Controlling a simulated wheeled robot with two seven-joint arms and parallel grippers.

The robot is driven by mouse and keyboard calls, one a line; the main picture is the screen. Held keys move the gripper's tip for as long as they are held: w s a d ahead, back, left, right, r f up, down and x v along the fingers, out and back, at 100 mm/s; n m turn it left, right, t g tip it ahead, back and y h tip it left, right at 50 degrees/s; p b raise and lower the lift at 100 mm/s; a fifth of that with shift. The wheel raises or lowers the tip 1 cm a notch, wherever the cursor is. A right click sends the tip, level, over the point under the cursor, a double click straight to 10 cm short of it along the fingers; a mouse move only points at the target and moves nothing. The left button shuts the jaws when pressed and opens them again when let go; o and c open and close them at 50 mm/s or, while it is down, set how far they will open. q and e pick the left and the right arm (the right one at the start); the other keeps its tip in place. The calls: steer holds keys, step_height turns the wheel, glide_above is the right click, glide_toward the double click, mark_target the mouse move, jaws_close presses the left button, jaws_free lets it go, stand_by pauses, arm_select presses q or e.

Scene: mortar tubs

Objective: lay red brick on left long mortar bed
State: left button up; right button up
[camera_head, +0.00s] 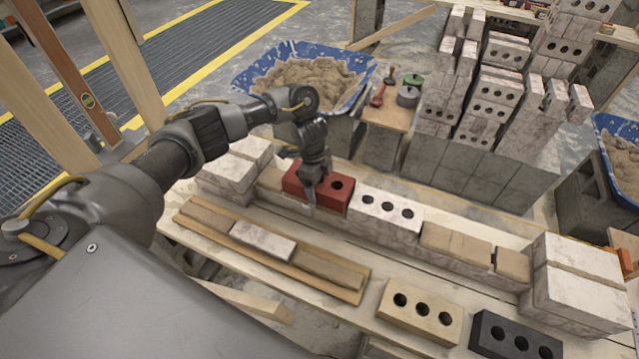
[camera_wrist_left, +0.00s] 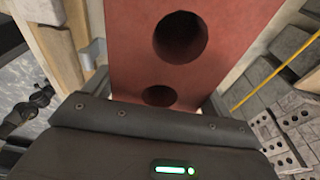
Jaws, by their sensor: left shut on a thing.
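The red brick (camera_head: 335,196) with dark holes is held in my left gripper (camera_head: 311,199), over the left part of the low wall. The brick looks about level and in line with the row. I cannot tell whether it touches what is under it. In the left wrist view the red brick (camera_wrist_left: 135,55) fills the middle, with two holes showing. A tan mortar-like strip (camera_head: 270,178) shows at the brick's left end; the brick and gripper hide the rest of that stretch. My right gripper is not in view.
A white holed brick (camera_head: 385,208) stands just right of the red brick. White end blocks (camera_head: 228,175) rise at the left, others (camera_head: 575,280) at the right. A board (camera_head: 215,235), a beige brick (camera_head: 420,310) and a black brick (camera_head: 515,338) lie in front. A mortar tub (camera_head: 345,95) stands behind.

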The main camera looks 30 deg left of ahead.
arm_select(q)
steer(key=shift+w+f, duration=0.1)
steer(key=shift+f, duration=0.05)
stand_by(0.5)
steer(key=o, duration=1.7)
steer(key=shift+o, duration=1.1)
steer(key=shift+s+f, duration=0.15)
steer(key=shift+s, duration=0.1)
steer(key=shift+w+a+r, duration=0.1)
steer(key=shift+r, duration=0.35)
steer(key=r, duration=0.3)
steer(key=a+r+p, duration=0.1)
steer(key=r, duration=0.2)
steer(key=r+p, duration=0.1)
steer(key=r, duration=0.3)
steer(key=shift+a, duration=0.15)
